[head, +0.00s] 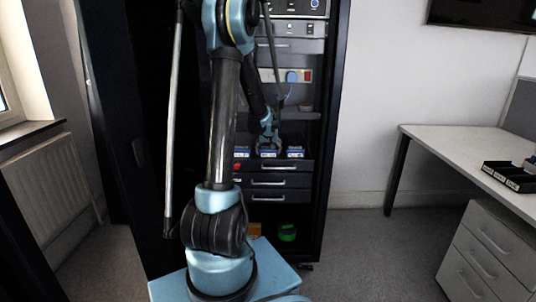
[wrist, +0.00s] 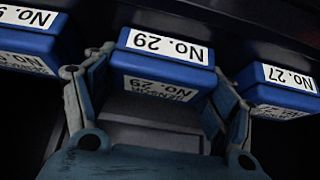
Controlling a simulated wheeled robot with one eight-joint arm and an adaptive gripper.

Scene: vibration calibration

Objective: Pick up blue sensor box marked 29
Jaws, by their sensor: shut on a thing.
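The blue sensor box marked No. 29 (wrist: 163,62) is at the top middle of the wrist view, its white labels upside down in the picture. My gripper (wrist: 160,75) has one finger on each side of it and is shut on it. I cannot tell whether the box still touches the drawer floor.
A blue box marked No. 27 (wrist: 283,88) sits close on the right and another blue box (wrist: 28,42) close on the left. The tall cabinet (head: 333,120) has closed drawers (head: 268,182) below. A desk (head: 450,150) with black trays (head: 508,175) stands at the right.

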